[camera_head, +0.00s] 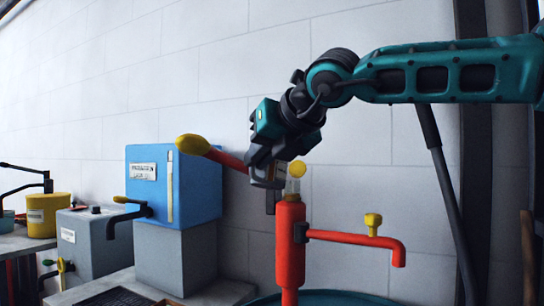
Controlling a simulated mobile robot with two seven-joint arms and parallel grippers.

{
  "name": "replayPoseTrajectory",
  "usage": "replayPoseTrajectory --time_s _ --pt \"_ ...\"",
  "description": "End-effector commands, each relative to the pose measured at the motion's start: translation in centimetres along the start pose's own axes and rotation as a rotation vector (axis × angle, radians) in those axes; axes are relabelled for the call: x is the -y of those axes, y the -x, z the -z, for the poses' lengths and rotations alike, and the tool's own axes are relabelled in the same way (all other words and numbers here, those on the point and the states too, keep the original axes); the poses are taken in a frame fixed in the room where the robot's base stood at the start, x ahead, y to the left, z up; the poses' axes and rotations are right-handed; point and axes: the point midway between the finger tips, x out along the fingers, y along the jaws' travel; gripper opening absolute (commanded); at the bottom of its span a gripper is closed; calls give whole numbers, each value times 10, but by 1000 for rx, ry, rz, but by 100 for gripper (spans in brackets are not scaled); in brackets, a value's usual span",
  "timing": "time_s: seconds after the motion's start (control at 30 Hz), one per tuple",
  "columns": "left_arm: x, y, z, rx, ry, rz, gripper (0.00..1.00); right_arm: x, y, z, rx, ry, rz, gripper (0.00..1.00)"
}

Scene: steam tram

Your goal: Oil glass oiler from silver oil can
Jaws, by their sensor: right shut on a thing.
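My right gripper (268,180) comes in from the right and points down just left of the top of a red standing pipe (290,245). It is shut on a small silver-grey thing (267,175), which looks like the silver oil can; the fingers hide most of it. A small clear glass piece (292,188), which looks like the glass oiler, stands upright on the red pipe. A yellow ball (298,169) shows at its top. The gripper is very close to the glass; I cannot tell whether they touch. My left gripper is not in view.
A red lever with a yellow knob (193,144) reaches left from behind the gripper. A red spout with a yellow tap (373,221) juts right. A blue tank (185,186), a grey box (92,242) and a yellow pot (46,214) stand at left. A tiled wall stands behind.

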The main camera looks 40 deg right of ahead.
Motion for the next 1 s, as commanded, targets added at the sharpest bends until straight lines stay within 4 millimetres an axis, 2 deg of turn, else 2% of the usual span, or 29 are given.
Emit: replayPoseTrajectory --time_s 0.3,0.7,1.0 --pt "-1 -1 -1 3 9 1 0 0 1 -1 3 2 -1 0" --pt "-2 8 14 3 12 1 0 -3 7 -10 -38 -59 -25 0" --pt "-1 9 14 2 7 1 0 -2 6 -8 -45 -68 -29 0"
